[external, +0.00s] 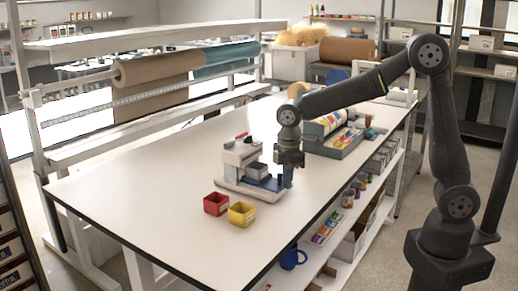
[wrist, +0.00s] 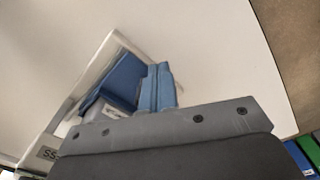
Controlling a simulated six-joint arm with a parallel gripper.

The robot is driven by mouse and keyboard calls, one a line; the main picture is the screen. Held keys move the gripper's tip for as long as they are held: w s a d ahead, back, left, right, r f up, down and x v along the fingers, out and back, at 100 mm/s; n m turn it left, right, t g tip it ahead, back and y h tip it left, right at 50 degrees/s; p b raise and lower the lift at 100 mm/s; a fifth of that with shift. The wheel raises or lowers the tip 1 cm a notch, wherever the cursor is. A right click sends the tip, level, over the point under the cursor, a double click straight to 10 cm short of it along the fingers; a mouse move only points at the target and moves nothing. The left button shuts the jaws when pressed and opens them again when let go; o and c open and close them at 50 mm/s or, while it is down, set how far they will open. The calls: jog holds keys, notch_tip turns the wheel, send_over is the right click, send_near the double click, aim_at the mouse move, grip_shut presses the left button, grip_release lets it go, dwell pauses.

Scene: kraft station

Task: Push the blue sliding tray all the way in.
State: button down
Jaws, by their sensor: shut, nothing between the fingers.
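The blue sliding tray (external: 268,183) sits low on the white base of a small bench device (external: 241,153), on its right side. It also shows in the wrist view (wrist: 122,78), left of the fingers, lying in a pale frame. My gripper (external: 287,182) is down at the right end of the device, beside the tray. In the wrist view its blue fingertips (wrist: 157,72) are together with nothing between them. I cannot tell whether the fingers touch the tray. Part of the tray is hidden by my gripper's body and a grey block.
A red bin (external: 216,204) and a yellow bin (external: 241,214) stand in front of the device. A grey-blue organiser box (external: 336,145) with colourful items is behind my gripper to the right. The white table (external: 130,195) is clear on the left.

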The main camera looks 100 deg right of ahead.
aim_at(277, 184)
jog(key=shift+w+d+f, duration=0.2)
jog(key=shift+d+f, duration=0.1)
jog(key=shift+f, duration=0.15)
jog(key=shift+w+d, duration=1.2)
jog(key=shift+d, duration=0.05)
dwell(0.5)
jog(key=shift+w+d, duration=0.1)
jog(key=shift+s+a, duration=0.25)
jog(key=shift+a, duration=0.05)
dwell(0.6)
jog(key=shift+w+d+r, duration=0.1)
jog(key=shift+w+r, duration=0.05)
jog(key=shift+r, duration=3.6)
